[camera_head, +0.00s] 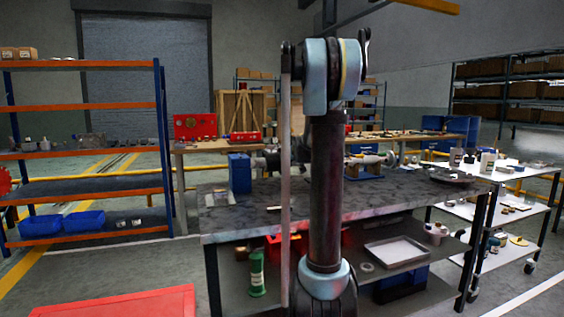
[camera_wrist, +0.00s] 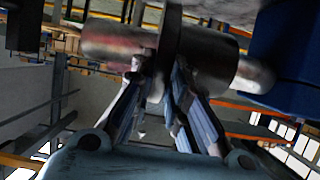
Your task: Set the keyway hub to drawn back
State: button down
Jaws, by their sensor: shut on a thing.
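The keyway hub, a grey metal cylinder with a wide flange (camera_wrist: 207,58), sits on a horizontal shaft in the wrist view. A blue block (camera_wrist: 290,50) stands at the right end. My gripper (camera_wrist: 162,72) is shut on the hub, its fingers either side of the flange from below in the picture. In the head view my arm hides the gripper and the middle of the shaft line. Grey metal parts (camera_head: 268,161) show beside the blue block (camera_head: 239,173).
The shaft line stands on a dark workbench (camera_head: 400,200). A blue stand (camera_head: 364,171) carries its right part. A white trolley (camera_head: 500,172) with bottles is at the right, and orange-and-blue shelving (camera_head: 85,183) at the left. The bench's front left top is mostly clear.

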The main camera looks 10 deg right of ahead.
jog(key=shift+a, duration=0.25)
jog(key=c, duration=1.6)
grip_release()
jog(key=shift+o, duration=0.2)
jog(key=shift+s, duration=0.15)
jog(key=v, duration=1.1)
jog(key=shift+s, duration=0.3)
